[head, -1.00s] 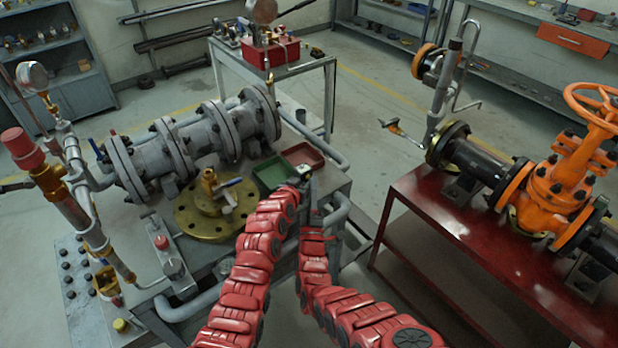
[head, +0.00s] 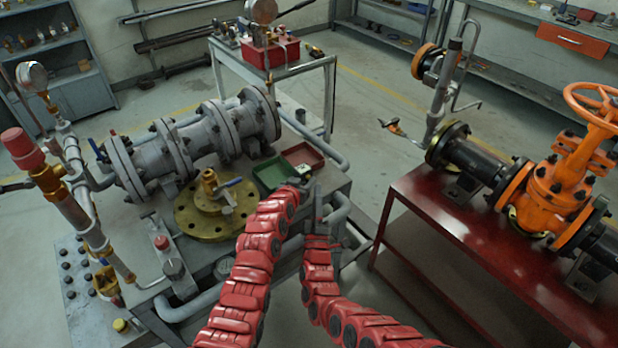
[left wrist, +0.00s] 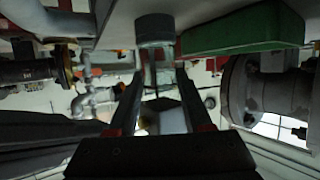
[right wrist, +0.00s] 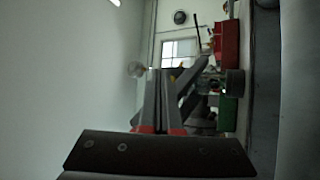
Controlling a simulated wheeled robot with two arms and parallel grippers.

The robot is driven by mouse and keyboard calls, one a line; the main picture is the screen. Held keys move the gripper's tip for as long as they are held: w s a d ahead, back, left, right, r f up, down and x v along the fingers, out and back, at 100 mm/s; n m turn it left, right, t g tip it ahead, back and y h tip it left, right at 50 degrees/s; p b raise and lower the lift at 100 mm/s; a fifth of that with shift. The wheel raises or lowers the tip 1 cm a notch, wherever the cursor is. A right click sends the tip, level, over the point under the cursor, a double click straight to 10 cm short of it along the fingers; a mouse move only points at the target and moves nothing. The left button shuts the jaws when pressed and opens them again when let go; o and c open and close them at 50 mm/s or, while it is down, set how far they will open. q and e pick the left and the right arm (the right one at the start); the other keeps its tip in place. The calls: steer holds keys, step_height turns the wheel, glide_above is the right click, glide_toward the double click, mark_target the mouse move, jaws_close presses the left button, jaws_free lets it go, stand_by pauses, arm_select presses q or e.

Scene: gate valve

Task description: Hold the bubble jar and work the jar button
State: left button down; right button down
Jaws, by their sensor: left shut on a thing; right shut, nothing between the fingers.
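A small dark-capped, partly clear object (left wrist: 155,30), which looks like the bubble jar, stands between my left gripper's fingers (left wrist: 158,85) in the left wrist view. The left gripper is shut on it. In the head view, a small pale and dark thing (head: 305,171) shows at the left arm's end, beside the green tray; the jar's button cannot be made out. My right gripper (head: 317,193) is close on the right of it, at the bench edge. In the right wrist view its fingers (right wrist: 160,76) are together and empty, with dark angled parts just beyond them.
The green tray (head: 271,174) and red tray (head: 303,155) lie on the bench behind the grippers. A brass flange (head: 190,215) and grey pipe (head: 190,145) stand left. A red table (head: 440,210) with an orange valve (head: 560,185) is right, across open floor.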

steer(key=shift+s+d+r, duration=0.2)
steer(key=shift+s+d, duration=0.35)
steer(key=shift+s, duration=0.15)
steer(key=shift+s+d+r, duration=0.15)
steer(key=shift+s+d, duration=0.4)
steer(key=shift+s, duration=0.1)
